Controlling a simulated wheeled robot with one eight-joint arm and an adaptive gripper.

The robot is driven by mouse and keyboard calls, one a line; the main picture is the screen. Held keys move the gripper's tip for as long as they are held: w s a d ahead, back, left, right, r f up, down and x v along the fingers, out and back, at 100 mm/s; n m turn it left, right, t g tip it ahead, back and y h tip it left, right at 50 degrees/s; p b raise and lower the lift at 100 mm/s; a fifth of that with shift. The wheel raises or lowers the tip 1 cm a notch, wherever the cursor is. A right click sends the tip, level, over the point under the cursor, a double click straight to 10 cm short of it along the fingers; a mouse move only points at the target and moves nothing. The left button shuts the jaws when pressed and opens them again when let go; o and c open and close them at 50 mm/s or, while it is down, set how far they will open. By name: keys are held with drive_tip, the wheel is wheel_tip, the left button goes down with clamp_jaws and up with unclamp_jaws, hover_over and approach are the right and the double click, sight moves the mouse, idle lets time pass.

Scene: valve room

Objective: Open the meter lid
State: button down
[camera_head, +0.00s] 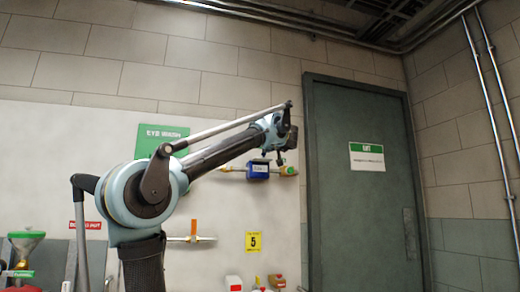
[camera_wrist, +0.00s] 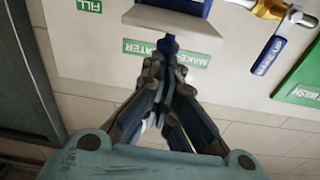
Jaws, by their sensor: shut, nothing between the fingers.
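The meter (camera_head: 258,169) is a blue box with a pale face on a wall pipe, left of the door in the head view. In the wrist view the meter body (camera_wrist: 182,9) shows at the top edge, cut off by the frame, with a pale flange and a blue part (camera_wrist: 167,44) projecting from it. My gripper (camera_wrist: 168,66) is shut and empty, its fingertips right by that blue part; I cannot tell if they touch. In the head view my gripper (camera_head: 281,157) is beside the meter's upper right. Whether the lid is raised cannot be told.
A brass fitting (camera_wrist: 270,8) and a blue valve handle (camera_wrist: 269,56) are right of the meter in the wrist view. Green labels sit on the pale panel. A closed dark green door (camera_head: 362,215) stands at right. Bottles (camera_head: 277,281) stand below the meter.

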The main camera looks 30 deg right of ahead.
drive_tip(key=shift+r, duration=0.1)
drive_tip(key=v, duration=0.9)
drive_tip(key=shift+s+r, duration=0.15)
drive_tip(key=shift+r, duration=0.15)
idle(0.4)
